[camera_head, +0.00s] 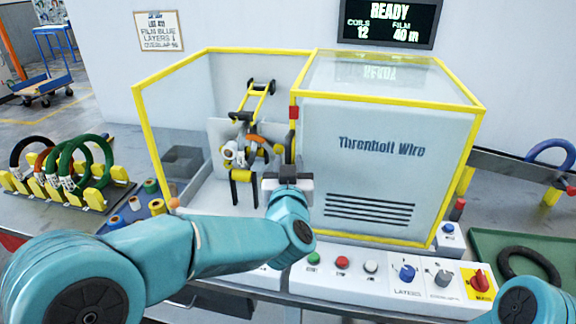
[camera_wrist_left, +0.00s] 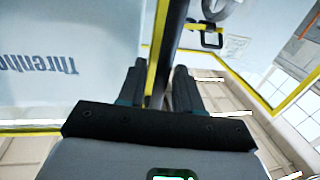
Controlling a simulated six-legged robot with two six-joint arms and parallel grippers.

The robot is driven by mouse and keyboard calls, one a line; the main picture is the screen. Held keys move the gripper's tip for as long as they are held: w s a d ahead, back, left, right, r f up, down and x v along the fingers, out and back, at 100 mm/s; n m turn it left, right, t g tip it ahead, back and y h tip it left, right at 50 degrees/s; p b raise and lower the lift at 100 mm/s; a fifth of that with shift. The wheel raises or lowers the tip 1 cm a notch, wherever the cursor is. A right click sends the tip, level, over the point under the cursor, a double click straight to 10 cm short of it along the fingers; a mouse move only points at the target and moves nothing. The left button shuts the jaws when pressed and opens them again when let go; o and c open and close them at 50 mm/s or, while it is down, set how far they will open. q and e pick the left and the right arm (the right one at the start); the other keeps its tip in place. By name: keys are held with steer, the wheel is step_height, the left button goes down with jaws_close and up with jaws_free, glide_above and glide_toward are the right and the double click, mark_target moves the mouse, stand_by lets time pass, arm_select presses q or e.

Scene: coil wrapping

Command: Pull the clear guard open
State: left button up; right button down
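The clear guard (camera_head: 400,80) has a yellow frame and covers the right half of the machine. The machine's left bay is uncovered at the front, showing the wrapping head (camera_head: 245,150) inside. A dark upright bar with a red top (camera_head: 293,113) stands at the guard's left edge. My left gripper (camera_head: 288,172) is at this bar's lower part. In the left wrist view, the bar (camera_wrist_left: 173,35) runs between the two parted fingers (camera_wrist_left: 158,80); whether both fingers touch it is unclear. My right gripper is out of view; only part of that arm shows at lower right.
A panel of buttons and knobs (camera_head: 375,268) lies along the machine's front below my left arm. A rack of coils (camera_head: 65,175) and several tape rolls (camera_head: 137,205) stand at left.

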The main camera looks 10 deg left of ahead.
arm_select(q)
steer(key=s+d+b, duration=0.2)
steer(key=s, duration=1.4)
steer(key=shift+s, duration=0.15)
